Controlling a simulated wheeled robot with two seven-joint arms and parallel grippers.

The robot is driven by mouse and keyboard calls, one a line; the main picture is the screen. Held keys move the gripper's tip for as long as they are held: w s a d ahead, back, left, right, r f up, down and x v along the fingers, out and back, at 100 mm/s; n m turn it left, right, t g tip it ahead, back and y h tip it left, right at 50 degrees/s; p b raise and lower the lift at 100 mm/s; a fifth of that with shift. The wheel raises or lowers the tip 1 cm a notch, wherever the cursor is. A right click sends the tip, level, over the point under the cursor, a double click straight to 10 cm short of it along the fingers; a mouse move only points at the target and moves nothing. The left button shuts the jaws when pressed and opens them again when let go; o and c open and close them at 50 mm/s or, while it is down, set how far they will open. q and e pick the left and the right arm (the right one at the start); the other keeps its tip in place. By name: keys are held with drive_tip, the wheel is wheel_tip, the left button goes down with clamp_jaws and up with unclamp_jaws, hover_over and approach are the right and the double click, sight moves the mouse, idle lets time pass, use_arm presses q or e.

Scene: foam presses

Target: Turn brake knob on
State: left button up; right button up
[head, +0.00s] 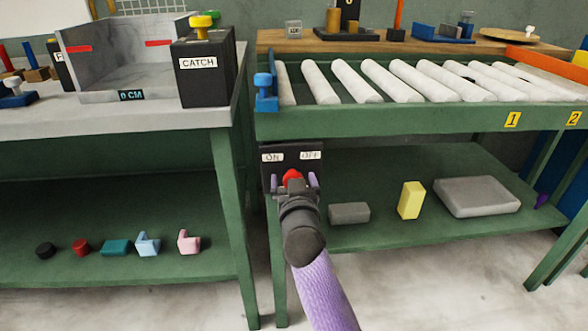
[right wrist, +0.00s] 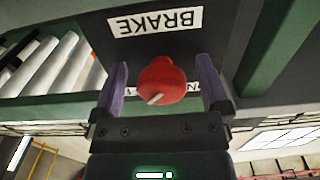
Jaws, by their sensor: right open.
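The red brake knob (head: 292,175) sits on a dark panel (head: 281,158) below the roller table, under the labels ON at left and OFF at right. In the right wrist view, which is upside down, the knob (right wrist: 165,75) has a white mark pointing to the lower left, and the BRAKE label (right wrist: 155,22) is above it. My right gripper (head: 292,182) is in front of the panel and open. In the wrist view its two purple fingers (right wrist: 162,85) stand on either side of the knob, with gaps visible. My left gripper is not in view.
A roller table (head: 400,118) is above the panel. Its lower shelf holds a grey block (head: 349,212), a yellow block (head: 411,200) and a grey slab (head: 477,196). At left a bench carries a CATCH box (head: 204,75), with several small parts on its shelf.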

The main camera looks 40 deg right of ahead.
drive_tip(key=shift+w, duration=0.1)
drive_tip(key=shift+a+r, duration=0.1)
drive_tip(key=shift+r, duration=0.05)
drive_tip(key=shift+c, duration=0.7)
drive_tip(key=c, duration=1.1)
drive_tip(key=shift+c, duration=0.2)
